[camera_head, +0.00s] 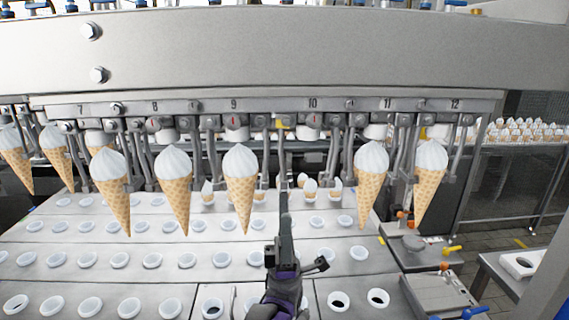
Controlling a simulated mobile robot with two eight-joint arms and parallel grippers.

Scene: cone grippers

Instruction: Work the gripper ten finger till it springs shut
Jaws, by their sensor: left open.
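Gripper ten hangs from the machine's rail under the number 10 (313,104), with its metal fingers (331,150) pointing down. No cone hangs at ten. My left gripper (285,205) reaches up from the bottom centre, seen nearly edge-on, and is open. Its tip overlaps the left side of station ten in the picture; I cannot tell whether it touches a finger. My right gripper is not in view.
Ice cream cones hang at nine (240,190), eleven (371,185) and twelve (430,180), close on both sides, with more to the left. A conveyor (110,245) with rows of white-rimmed holes lies below. A side table (510,270) stands right.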

